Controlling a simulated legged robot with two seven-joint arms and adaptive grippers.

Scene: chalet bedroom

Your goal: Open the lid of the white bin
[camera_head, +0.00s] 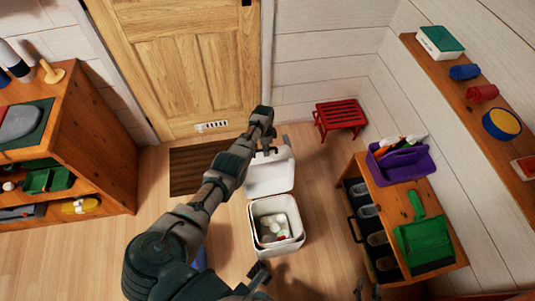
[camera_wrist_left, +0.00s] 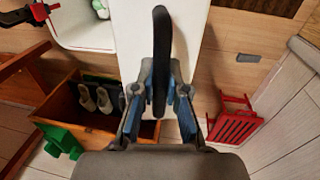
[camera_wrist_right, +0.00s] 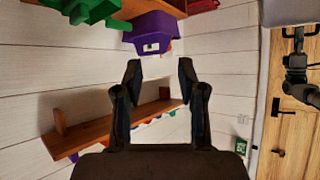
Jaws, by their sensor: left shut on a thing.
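The white bin (camera_head: 277,244) stands on the wooden floor in the head view, with several pale items and a small red one inside. Its lid (camera_head: 268,181) is swung up and back, tilted away from the opening, so the inside shows. My left gripper (camera_head: 266,149) is at the lid's far edge. In the left wrist view its fingers (camera_wrist_left: 160,88) are shut on a black handle (camera_wrist_left: 161,50) on the white lid (camera_wrist_left: 192,35). My right gripper (camera_wrist_right: 160,78) is open and empty in the right wrist view, with its fingers apart; it is away from the bin.
A red slatted stool (camera_head: 340,115) stands behind the bin to the right. A wooden cabinet (camera_head: 375,182) with a purple caddy (camera_head: 402,160) and shoes is at the right, below a wall shelf (camera_head: 470,108). A dark doormat (camera_head: 195,168) lies before the door (camera_head: 180,60). A shelf unit (camera_head: 105,150) is at the left.

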